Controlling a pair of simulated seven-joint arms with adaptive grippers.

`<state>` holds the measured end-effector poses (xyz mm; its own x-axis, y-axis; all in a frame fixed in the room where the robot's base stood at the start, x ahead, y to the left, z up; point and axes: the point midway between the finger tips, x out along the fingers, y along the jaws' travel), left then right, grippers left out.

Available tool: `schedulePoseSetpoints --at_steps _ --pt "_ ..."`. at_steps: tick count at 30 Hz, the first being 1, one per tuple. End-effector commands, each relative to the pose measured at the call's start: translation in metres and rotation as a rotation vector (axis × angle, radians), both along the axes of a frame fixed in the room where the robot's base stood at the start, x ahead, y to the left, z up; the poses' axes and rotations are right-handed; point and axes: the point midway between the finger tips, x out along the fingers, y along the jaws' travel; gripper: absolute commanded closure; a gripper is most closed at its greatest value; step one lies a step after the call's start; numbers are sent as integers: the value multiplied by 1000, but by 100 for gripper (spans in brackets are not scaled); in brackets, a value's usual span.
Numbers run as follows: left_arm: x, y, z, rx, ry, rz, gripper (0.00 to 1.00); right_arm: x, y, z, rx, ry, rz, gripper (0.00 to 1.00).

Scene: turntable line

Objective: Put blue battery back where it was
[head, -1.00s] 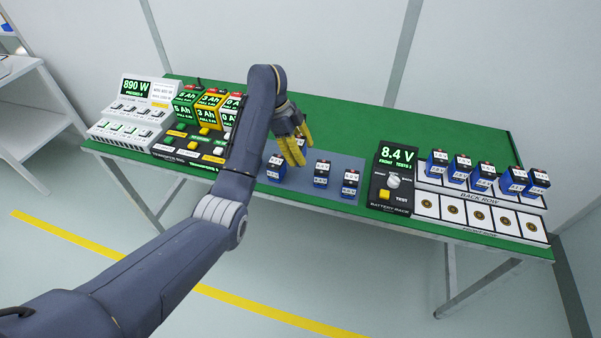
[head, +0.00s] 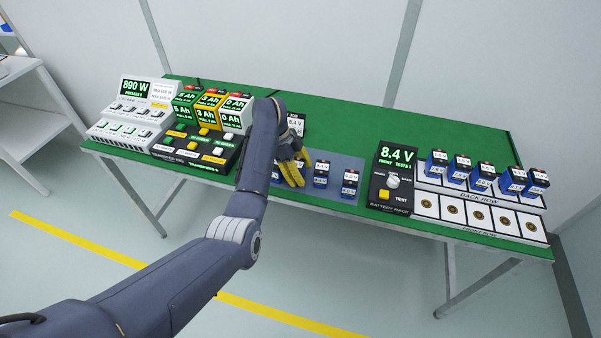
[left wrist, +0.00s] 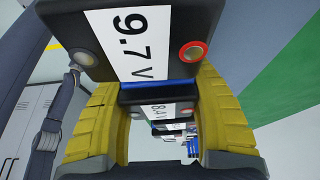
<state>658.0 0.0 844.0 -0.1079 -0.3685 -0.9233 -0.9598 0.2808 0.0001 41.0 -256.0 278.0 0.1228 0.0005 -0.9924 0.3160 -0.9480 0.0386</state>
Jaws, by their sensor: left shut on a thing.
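My left gripper (head: 291,174) is low over the grey mat, with its yellow fingers closed on a blue battery with a dark top. In the left wrist view this battery (left wrist: 133,38) fills the top, reads 9.7 V, has a red-ringed terminal and sits between the fingertips. In the head view the fingers mostly hide it, so I cannot tell if it touches the mat. Two more blue batteries stand on the mat to the right, a nearer one (head: 320,175) and a farther one (head: 349,185). My right gripper is not in view.
A black tester (head: 391,182) reading 8.4 V stands right of the mat (head: 335,196). Several blue batteries stand in the back row of a white rack (head: 452,212); its front row shows bare round spots. Chargers and a control panel (head: 200,150) are at left.

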Motion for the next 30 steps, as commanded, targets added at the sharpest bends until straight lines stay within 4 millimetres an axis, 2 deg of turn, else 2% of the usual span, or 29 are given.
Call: schedulePoseSetpoints --at_steps 12,13,15,18,26,30 --pt "0 -1 -3 -1 -1 -1 92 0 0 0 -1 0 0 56" --pt "0 0 -4 0 0 -1 43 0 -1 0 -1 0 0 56" --pt "0 0 -4 0 0 -1 34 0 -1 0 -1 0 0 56" --pt "0 0 -3 0 0 -1 24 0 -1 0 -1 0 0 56" --pt "0 0 -3 1 -1 0 24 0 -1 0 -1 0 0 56" --pt "1 3 4 1 -2 1 24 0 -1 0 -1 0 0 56"
